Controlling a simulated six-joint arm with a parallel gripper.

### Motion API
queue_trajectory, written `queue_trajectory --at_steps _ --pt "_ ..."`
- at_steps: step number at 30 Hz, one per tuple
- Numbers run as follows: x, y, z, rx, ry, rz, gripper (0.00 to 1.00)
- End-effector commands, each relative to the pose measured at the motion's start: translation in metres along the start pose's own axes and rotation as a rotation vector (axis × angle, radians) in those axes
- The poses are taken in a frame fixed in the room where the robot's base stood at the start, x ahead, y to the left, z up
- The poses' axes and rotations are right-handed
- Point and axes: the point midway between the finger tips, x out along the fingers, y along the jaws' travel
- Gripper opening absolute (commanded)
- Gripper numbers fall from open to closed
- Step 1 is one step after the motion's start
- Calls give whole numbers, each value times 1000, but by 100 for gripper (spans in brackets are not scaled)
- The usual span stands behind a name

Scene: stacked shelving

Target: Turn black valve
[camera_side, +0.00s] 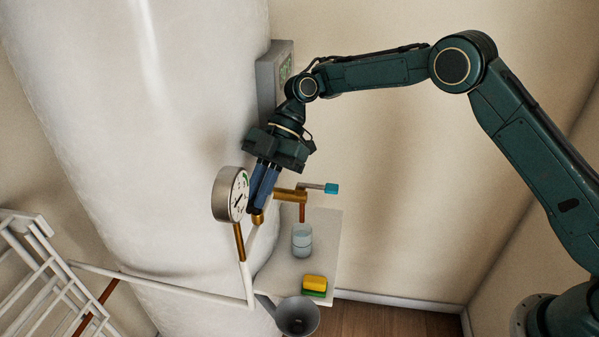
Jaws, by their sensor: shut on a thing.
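My gripper (262,187) points down, with its blue fingers close together just right of the round pressure gauge. It is shut on the valve at the brass pipe fitting (258,217). The fingers cover the valve's handle, so its black colour and its angle cannot be made out. The fittings stand in front of a large white tank (130,120).
The pressure gauge (231,195) is close beside my fingers on the left. A brass tap (290,195) with a teal-tipped lever (331,188) is close on the right. Below are a pale cup (302,238), a yellow-green sponge (315,285) and a grey funnel-like vessel (298,316).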

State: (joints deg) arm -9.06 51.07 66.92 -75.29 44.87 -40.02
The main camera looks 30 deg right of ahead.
Motion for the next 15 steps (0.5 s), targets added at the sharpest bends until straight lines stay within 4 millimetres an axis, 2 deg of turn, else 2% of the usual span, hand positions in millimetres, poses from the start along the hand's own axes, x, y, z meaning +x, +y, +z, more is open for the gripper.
queue_trajectory --at_steps 2,3,6,15 --pt "1 -1 1 2 0 -3 0" --pt "1 -1 1 2 0 -3 14" --pt "1 -1 1 2 0 -3 32" --pt "1 0 0 2 0 0 32"
